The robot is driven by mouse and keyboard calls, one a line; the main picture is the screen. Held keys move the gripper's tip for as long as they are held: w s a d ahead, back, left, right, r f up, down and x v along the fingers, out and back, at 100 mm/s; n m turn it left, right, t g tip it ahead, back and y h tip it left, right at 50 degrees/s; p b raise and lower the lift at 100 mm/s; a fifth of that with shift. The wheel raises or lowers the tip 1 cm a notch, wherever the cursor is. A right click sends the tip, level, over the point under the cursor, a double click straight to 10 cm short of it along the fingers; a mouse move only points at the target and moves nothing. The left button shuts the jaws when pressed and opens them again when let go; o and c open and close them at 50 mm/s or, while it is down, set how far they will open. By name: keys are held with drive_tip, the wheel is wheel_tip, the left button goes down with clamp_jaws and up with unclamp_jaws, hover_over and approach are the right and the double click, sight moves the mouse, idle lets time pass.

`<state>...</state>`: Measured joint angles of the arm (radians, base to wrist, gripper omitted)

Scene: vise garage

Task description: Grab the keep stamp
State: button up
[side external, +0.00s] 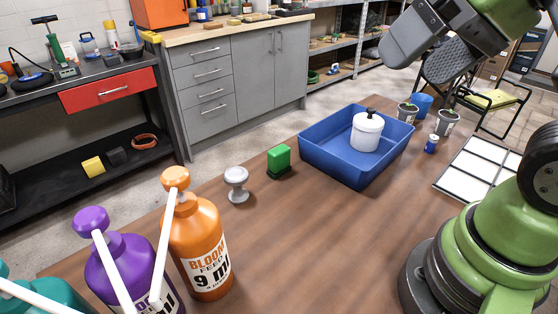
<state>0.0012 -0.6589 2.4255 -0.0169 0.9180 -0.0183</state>
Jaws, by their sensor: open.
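Two stamp-like things stand on the brown wooden table. One is a pale grey piece with a round knob and a flared foot (237,184). The other is a green block on a dark base (279,159), just right of and behind it. No lettering shows on either, so I cannot tell which is the keep stamp. My gripper (398,48) is at the upper right, high above the table and far from both. It is open, with nothing seen in it.
A blue tray (328,161) holds a white lidded pot (367,131). Orange (197,245) and purple (125,265) pump bottles stand front left. Small pots (446,122), a blue can (431,144) and a white-panelled tray (482,168) are at right. The table's middle is clear.

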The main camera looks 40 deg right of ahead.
drive_tip(key=w+n+g, duration=0.1)
drive_tip(key=w+g, duration=0.1)
drive_tip(key=w, duration=0.7)
drive_tip(key=n+g+h, duration=0.2)
drive_tip(key=g, duration=0.1)
hover_over(279, 149)
drive_tip(key=s, duration=0.2)
wheel_tip(279, 149, down, 12)
drive_tip(key=shift+n+g, duration=0.3)
drive_tip(key=shift+g, duration=0.6)
drive_tip(key=f, duration=0.4)
drive_tip(key=w+f, duration=0.1)
drive_tip(key=f, duration=0.3)
drive_tip(key=w+f, duration=0.1)
drive_tip(key=f, duration=0.3)
drive_tip(key=shift+d+f, duration=0.1)
wheel_tip(279, 149, down, 6)
drive_tip(key=shift+r, duration=0.15)
drive_tip(key=shift+c, duration=0.4)
drive_tip(key=c, duration=0.9)
